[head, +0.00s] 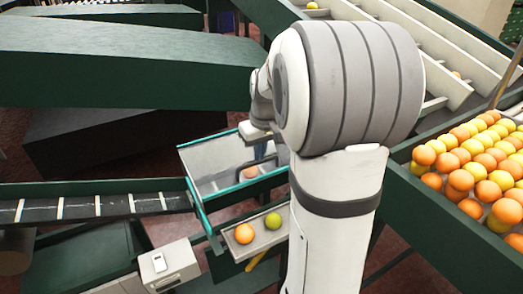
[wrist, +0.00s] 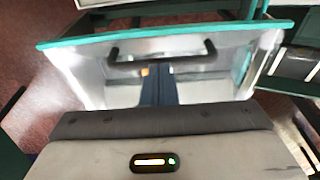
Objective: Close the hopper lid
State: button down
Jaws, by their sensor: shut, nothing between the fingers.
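The hopper (head: 203,205) has a teal rim and stands at the centre of the head view. Its lid (head: 212,160) is a pale metal panel with a teal edge, standing open and tilted. The lid (wrist: 95,75) fills the upper middle of the wrist view, with a black bar handle (wrist: 190,58) across it. My gripper (wrist: 158,72) is shut and empty, its dark fingers pointing at the lid near the handle. I cannot tell whether they touch it. In the head view my gripper (head: 262,152) is partly hidden by my arm.
A small tray (head: 262,241) in front of the hopper holds an orange (head: 244,233) and a green fruit (head: 273,220). A conveyor (head: 85,207) runs in from the left. A full fruit bin (head: 397,172) stands at right. Large green beams (head: 120,65) fill the upper left.

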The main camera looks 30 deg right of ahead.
aim_at(260, 175)
jog(key=shift+f, duration=0.25)
jog(key=shift+s+f+b, duration=0.1)
jog(key=shift+f+b, duration=0.7)
jog(key=shift+s+a+f, duration=0.1)
jog(key=shift+s+f, duration=0.25)
jog(key=shift+f, duration=0.1)
jog(key=shift+r, duration=0.5)
notch_tip(260, 175, up, 14)
jog(key=s+p, duration=0.2)
jog(key=shift+d+r, duration=0.15)
jog(key=shift+d, duration=0.05)
jog(key=s+a+f, duration=0.5)
jog(key=s+a, duration=0.1)
jog(key=s, duration=0.2)
jog(key=s+a+f+t, duration=0.1)
jog(key=s+a+f, duration=0.5)
jog(key=s+a, duration=0.1)
jog(key=shift+s+a, duration=0.25)
jog(key=shift+s, duration=0.55)
